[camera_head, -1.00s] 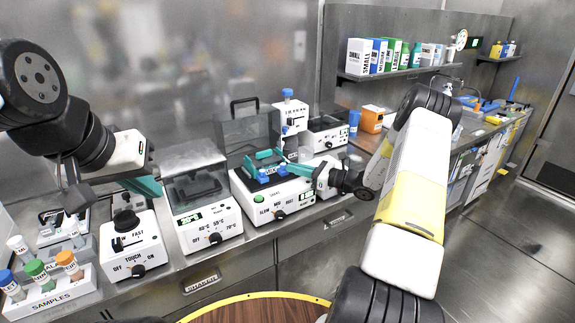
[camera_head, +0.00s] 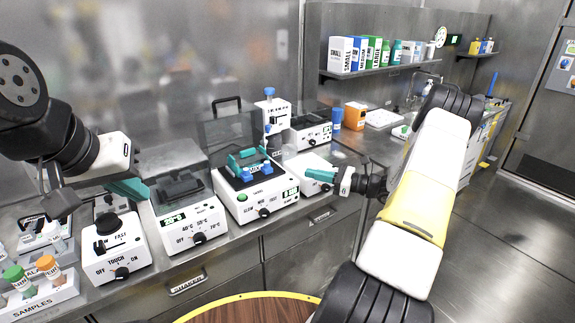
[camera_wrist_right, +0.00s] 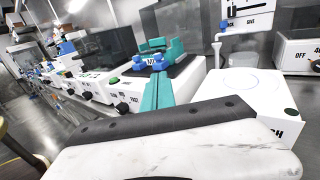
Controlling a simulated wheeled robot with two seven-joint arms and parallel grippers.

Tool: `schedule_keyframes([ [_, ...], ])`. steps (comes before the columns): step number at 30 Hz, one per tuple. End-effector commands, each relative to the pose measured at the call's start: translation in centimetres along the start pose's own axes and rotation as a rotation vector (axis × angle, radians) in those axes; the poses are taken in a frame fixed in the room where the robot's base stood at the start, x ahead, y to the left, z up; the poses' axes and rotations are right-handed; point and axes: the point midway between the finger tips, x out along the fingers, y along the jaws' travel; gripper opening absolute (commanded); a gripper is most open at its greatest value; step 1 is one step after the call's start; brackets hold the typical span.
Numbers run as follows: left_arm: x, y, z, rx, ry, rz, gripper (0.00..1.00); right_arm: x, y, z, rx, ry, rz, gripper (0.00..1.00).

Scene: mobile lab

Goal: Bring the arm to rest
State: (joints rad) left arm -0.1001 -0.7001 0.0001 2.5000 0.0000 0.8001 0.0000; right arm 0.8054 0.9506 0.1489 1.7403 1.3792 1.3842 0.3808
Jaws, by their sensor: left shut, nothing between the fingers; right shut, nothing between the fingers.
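My left gripper (camera_head: 130,188) has teal fingers that are shut and empty. It hangs over the gap between the white touch mixer (camera_head: 112,245) and the white heating block (camera_head: 188,215) at the left of the bench. My right gripper (camera_head: 338,178) is shut and empty, at the right of the white shaker (camera_head: 255,192) with the teal rack on top. Its teal fingers (camera_wrist_right: 162,90) show in the right wrist view, in front of the shaker's rack. My right arm reaches in from the lower right of the head view.
A samples rack (camera_head: 45,295) with capped tubes stands at the lower left. An orange box (camera_head: 355,116) and a blue container (camera_head: 336,118) stand behind the right gripper. A shelf (camera_head: 350,74) holds glove boxes and bottles. The floor (camera_head: 500,240) at the right is clear.

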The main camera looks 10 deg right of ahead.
Motion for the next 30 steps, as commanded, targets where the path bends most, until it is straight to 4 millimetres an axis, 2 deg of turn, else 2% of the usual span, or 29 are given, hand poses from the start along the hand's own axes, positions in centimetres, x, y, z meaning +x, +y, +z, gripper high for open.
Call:
schedule_keyframes([
  [4,0.0,0.0,0.0,0.0,0.0,0.0,0.0,-0.7,0.3,0.4,-0.012,0.008,0.012,0.0],
  [8,0.0,0.0,0.0,0.0,0.0,0.0,0.0,0.8,2.4,2.8,-0.097,0.072,0.103,0.0],
  [11,0.0,0.0,0.0,0.0,0.0,0.0,0.0,2.6,5.8,5.8,-0.225,0.162,0.232,0.0],
  [13,0.0,0.0,0.0,0.0,0.0,0.0,0.0,3.6,8.7,8.0,-0.336,0.235,0.335,0.0],
  [18,0.0,0.0,0.0,0.0,0.0,0.0,0.0,4.3,15.5,12.1,-0.629,0.397,0.562,0.0],
  [24,0.0,0.0,0.0,0.0,0.0,0.0,0.0,2.7,22.4,15.8,-1.006,0.56,0.788,0.0],
  [30,0.0,0.0,0.0,0.0,0.0,0.0,0.0,-0.4,27.4,18.8,-1.413,0.692,0.962,0.0],
])
